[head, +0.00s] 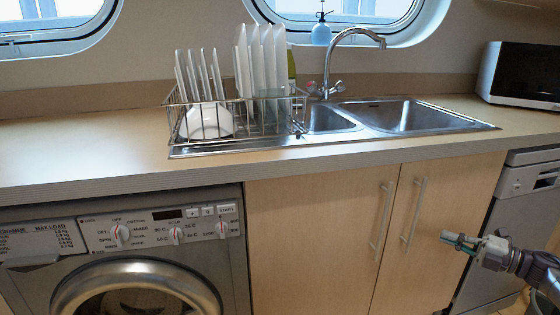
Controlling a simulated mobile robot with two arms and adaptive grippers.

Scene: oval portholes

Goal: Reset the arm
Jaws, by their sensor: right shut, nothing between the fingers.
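My right gripper (459,242) is at the lower right of the head view, with its arm coming in from the right edge. It is shut and empty. It is in front of the cabinet and dishwasher fronts, below the counter's height in the picture, and it seems to touch nothing. My left gripper is not in view.
The counter (90,154) bears a dish rack (240,143) with plates and a bowl, a sink (405,115) with a tap, and a microwave (520,75). Below are a washing machine (125,260), cabinet doors (320,245) with two bar handles, and a dishwasher (525,190).

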